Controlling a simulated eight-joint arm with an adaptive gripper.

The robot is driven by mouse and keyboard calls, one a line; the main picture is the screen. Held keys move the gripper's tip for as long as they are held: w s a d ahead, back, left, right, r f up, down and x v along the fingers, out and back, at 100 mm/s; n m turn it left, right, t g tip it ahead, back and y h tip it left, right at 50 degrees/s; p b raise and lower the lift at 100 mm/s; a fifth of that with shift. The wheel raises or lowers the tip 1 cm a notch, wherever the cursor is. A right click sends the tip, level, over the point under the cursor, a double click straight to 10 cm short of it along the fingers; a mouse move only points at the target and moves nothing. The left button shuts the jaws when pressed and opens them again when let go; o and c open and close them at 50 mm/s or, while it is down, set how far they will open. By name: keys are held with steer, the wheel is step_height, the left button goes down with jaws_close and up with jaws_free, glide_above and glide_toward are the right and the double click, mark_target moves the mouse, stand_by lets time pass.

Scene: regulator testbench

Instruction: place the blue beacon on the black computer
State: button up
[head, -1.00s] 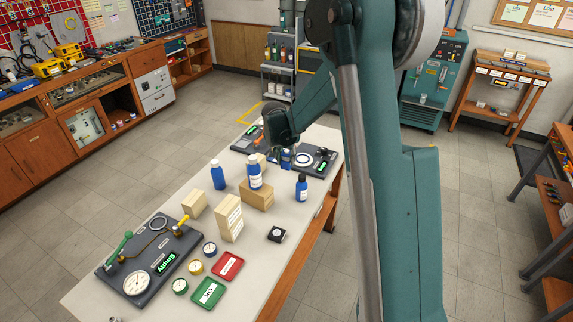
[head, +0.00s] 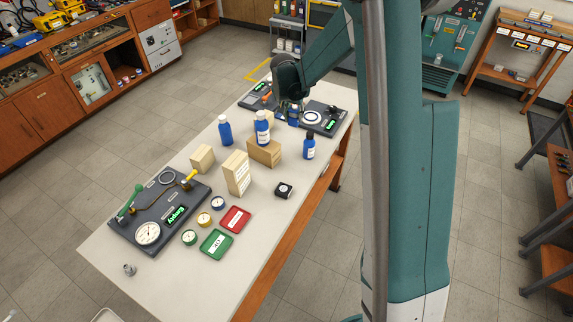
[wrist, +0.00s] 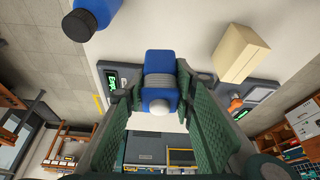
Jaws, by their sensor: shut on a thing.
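My gripper (head: 293,110) is at the far end of the bench, its fingers around the blue beacon (wrist: 160,68). In the wrist view, the gripper (wrist: 160,92) is shut on the beacon, which has a grey band and a white round end. In the head view, a bit of the beacon (head: 293,121) shows below the gripper, beside a dark panel with a white ring. I cannot tell whether it touches the panel.
Red (head: 235,219) and green (head: 216,244) trays, gauges and a dark panel (head: 155,225) lie nearer. Bench top (head: 262,225) right of the trays is clear.

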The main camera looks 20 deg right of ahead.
steer(key=s+a+r+n+y, duration=0.1)
steer(key=s+a+n, duration=0.15)
steer(key=s, duration=0.35)
steer(key=s+a+r+n, duration=0.1)
steer(key=s+a, duration=0.3)
steer(key=s, duration=0.2)
steer(key=n+t+y+b, duration=0.1)
steer(key=n+y, duration=0.1)
steer(key=n, duration=0.2)
glide_above(283, 189)
steer(key=shift+r, duration=0.35)
steer(key=shift+f, duration=0.1)
steer(key=shift+f+b, duration=0.55)
steer(key=shift+f, duration=2.3)
steer(key=shift+f, duration=2.05)
steer(key=shift+f+b, duration=0.2)
steer(key=shift+b, duration=0.25)
steer(key=o, duration=0.9)
